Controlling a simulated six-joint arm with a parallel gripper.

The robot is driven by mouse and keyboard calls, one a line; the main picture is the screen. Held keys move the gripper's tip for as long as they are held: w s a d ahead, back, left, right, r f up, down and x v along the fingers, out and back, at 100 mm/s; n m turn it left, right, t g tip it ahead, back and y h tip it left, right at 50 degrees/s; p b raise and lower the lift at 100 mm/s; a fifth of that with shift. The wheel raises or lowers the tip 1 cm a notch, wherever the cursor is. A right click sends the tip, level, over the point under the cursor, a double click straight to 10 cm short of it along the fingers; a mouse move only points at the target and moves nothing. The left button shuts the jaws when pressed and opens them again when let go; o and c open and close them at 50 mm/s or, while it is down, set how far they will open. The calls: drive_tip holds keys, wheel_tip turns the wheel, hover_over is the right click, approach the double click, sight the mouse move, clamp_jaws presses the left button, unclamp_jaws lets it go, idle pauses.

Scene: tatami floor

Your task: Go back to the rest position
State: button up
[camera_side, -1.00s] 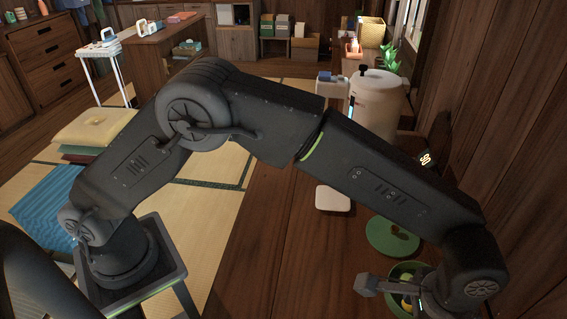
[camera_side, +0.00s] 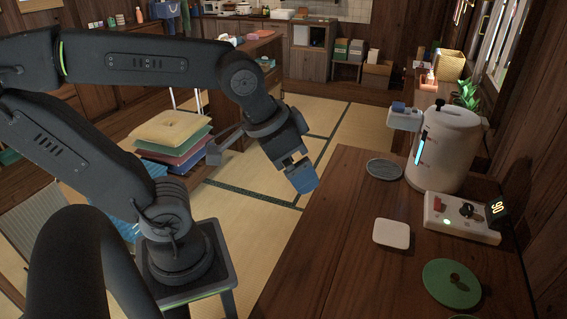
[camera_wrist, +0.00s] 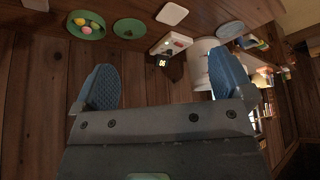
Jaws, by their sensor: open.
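My gripper (camera_side: 297,172) hangs over the tatami floor, left of the wooden counter in the side view, with a blue fingertip pointing down. In the wrist view my gripper (camera_wrist: 160,88) has its two blue ribbed fingers wide apart with nothing between them. The wrist view looks toward the counter, which lies some distance from the fingers.
The counter (camera_side: 340,260) holds a white kettle (camera_side: 447,150), a control box (camera_side: 462,218), a white square pad (camera_side: 391,233) and a green lid (camera_side: 451,283). A green bowl (camera_wrist: 74,31) holds colored balls. Stacked cushions (camera_side: 172,130) stand behind the arm. Tatami below my gripper is clear.

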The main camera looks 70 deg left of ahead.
drive_tip(key=shift+s+a+f, duration=0.4)
drive_tip(key=shift+s+a, duration=0.15)
drive_tip(key=shift+s, duration=0.25)
